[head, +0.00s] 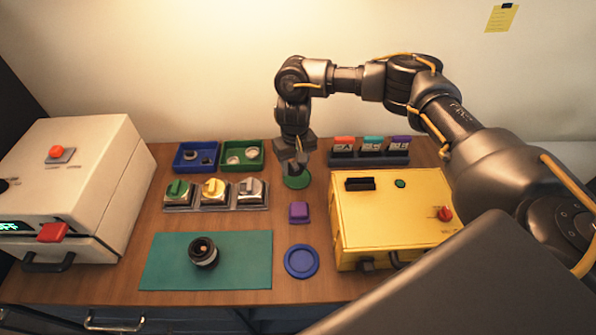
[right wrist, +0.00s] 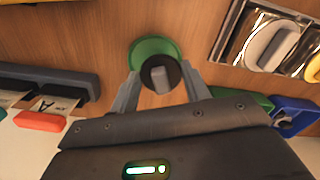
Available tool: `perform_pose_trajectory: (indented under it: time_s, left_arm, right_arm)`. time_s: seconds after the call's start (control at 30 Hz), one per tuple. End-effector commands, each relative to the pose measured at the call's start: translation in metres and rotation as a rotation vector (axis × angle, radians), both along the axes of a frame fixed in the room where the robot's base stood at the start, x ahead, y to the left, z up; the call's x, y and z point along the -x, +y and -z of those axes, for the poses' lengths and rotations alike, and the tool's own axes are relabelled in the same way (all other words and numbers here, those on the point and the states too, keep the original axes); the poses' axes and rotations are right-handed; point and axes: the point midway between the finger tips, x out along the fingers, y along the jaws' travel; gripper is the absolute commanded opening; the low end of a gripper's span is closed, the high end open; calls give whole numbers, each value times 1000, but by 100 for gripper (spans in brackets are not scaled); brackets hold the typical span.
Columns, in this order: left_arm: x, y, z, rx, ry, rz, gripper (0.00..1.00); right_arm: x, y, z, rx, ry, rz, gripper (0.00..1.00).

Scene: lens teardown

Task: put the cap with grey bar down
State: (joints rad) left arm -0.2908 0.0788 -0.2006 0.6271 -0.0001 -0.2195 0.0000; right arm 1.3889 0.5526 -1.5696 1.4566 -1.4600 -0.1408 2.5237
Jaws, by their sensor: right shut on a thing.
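The cap with grey bar (right wrist: 160,76) is a dark round disc with a raised grey bar on top. My right gripper (right wrist: 159,82) is shut on it, one finger at each side. In the right wrist view the cap overlaps a green round pad (right wrist: 148,52). In the head view my right gripper (head: 294,162) points down over this green pad (head: 297,182), and the cap is mostly hidden by the fingers. I cannot tell whether the cap touches the pad or hangs just above it. My left gripper is not in view.
A blue bin (head: 186,162) and a green bin (head: 232,162) stand left, behind metallic blocks with coloured bars (head: 213,209). A card rack (head: 369,159), yellow box (head: 390,230), purple block (head: 299,219), blue dish (head: 302,275), and teal mat (head: 246,275) with a dark lens part (head: 203,252) surround the pad.

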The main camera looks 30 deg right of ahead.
Motion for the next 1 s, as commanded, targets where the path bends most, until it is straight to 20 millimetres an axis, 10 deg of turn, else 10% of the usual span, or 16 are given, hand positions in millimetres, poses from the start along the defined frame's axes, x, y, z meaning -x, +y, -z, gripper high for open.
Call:
perform_pose_trajectory:
  time_s: [0.97,1.0]
  left_arm:
    - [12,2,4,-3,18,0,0]
    - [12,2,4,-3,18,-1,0]
  right_arm:
    - [-4,-11,48,1,1,1,26]
    - [-4,-12,48,1,0,1,51]
